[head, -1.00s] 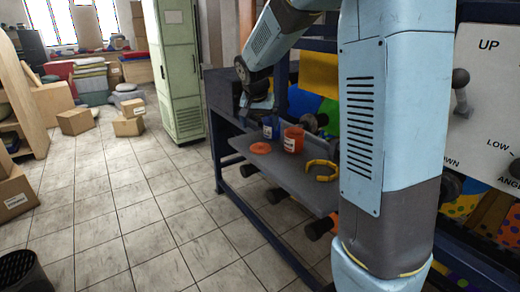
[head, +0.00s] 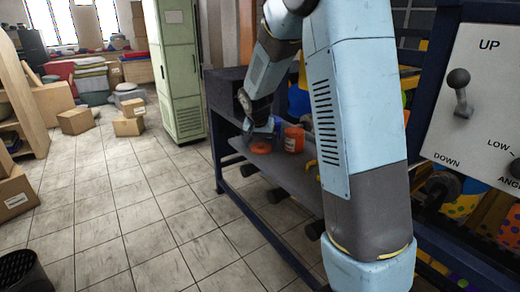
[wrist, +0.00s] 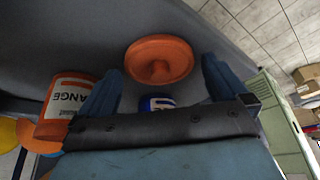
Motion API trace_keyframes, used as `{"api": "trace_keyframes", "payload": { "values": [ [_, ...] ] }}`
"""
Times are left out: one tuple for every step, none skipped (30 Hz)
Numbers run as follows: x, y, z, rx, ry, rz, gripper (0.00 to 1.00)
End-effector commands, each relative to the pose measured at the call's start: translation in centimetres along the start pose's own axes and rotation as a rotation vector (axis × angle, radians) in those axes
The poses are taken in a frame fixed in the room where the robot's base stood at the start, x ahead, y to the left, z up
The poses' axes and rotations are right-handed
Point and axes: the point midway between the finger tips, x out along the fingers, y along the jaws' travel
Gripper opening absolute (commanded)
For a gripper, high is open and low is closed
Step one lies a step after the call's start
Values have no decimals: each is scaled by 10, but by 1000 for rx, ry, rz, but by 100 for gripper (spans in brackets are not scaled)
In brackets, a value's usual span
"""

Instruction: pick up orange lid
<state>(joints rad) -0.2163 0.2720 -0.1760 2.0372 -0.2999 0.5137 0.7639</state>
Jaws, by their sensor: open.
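The orange lid (head: 261,147) lies flat on the grey shelf (head: 290,178), near its left end. In the head view my gripper (head: 262,128) is just above and behind the lid. I cannot tell whether the fingers touch the shelf.
An orange jar (head: 294,140) stands right of the lid and shows beside the left finger in the wrist view (wrist: 66,105). A blue jar (wrist: 156,103) is partly hidden by my gripper. The lever panel (head: 480,100) stands at right. Tiled floor lies open at left.

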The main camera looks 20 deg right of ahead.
Motion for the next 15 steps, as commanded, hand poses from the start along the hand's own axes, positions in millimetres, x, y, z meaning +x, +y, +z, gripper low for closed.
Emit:
{"api": "trace_keyframes", "payload": {
  "values": [
    [0, 0, 0, 0, 0, 0, 100],
    [0, 0, 0, 0, 0, 0, 100],
    [0, 0, 0, 0, 0, 0, 100],
    [0, 0, 0, 0, 0, 0, 100],
    [0, 0, 0, 0, 0, 0, 100],
    [0, 0, 0, 0, 0, 0, 96],
    [0, 0, 0, 0, 0, 0, 93],
    [0, 0, 0, 0, 0, 0, 90],
    [0, 0, 0, 0, 0, 0, 87],
    [0, 0, 0, 0, 0, -1, 84],
    [0, 0, 0, 0, 0, 0, 81],
    [0, 0, 0, 0, 0, 0, 77],
    [0, 0, 0, 0, 0, 0, 74],
    [0, 0, 0, 0, 0, 0, 71],
    [0, 0, 0, 0, 0, 0, 67]
  ]
}}
